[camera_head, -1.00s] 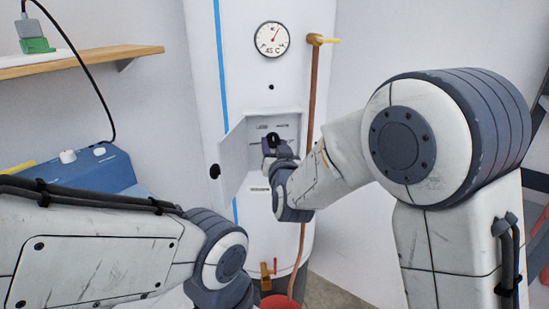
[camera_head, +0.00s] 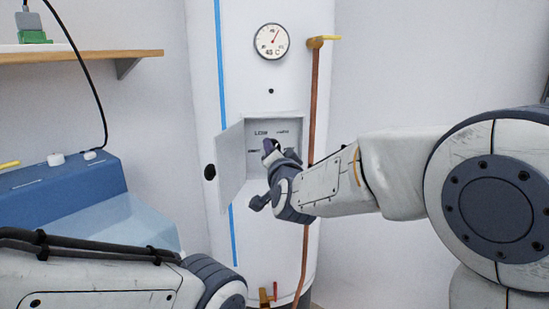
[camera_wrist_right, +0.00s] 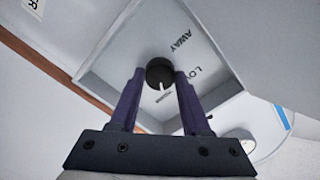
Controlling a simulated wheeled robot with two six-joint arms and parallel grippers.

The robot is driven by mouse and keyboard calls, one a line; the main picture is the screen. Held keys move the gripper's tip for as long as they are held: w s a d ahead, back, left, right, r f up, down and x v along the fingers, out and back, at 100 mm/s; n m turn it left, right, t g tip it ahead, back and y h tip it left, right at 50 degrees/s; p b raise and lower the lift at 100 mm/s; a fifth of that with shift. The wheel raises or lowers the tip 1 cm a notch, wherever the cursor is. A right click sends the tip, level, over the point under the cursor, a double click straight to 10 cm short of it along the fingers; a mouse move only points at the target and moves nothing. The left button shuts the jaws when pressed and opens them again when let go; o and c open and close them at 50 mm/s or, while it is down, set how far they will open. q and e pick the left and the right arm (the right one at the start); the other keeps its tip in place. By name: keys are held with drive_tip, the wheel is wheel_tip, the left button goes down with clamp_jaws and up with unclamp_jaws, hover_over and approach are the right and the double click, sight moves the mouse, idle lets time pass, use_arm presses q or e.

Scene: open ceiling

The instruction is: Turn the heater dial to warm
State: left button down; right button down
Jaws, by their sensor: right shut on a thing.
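The heater (camera_head: 270,215) is a tall white cylinder with an open recessed panel box (camera_head: 291,125) on its front. The black heater dial (camera_wrist_right: 159,72) shows in the right wrist view, with a white pointer mark aimed at the lower edge of the picture. Printed labels near it include AWAY and LOW; another is too small to read. My right gripper (camera_wrist_right: 160,78) is shut on the dial, one finger on each side. In the head view the right gripper (camera_head: 271,152) covers the dial. My left arm enters at the lower left; its gripper is out of view.
The panel door (camera_head: 231,160) hangs open to the left of the box. A copper pipe (camera_head: 314,95) runs down the heater's right side. A gauge (camera_head: 271,41) sits above. A blue unit (camera_head: 60,195) and a wooden shelf (camera_head: 85,56) are at the left.

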drive_tip(key=shift+a, duration=0.1)
idle(0.4)
drive_tip(key=shift+c, duration=1.8)
unclamp_jaws()
drive_tip(key=s+d, duration=0.1)
drive_tip(key=s, duration=0.9)
drive_tip(key=shift+s+d, duration=0.2)
drive_tip(key=shift+d, duration=0.15)
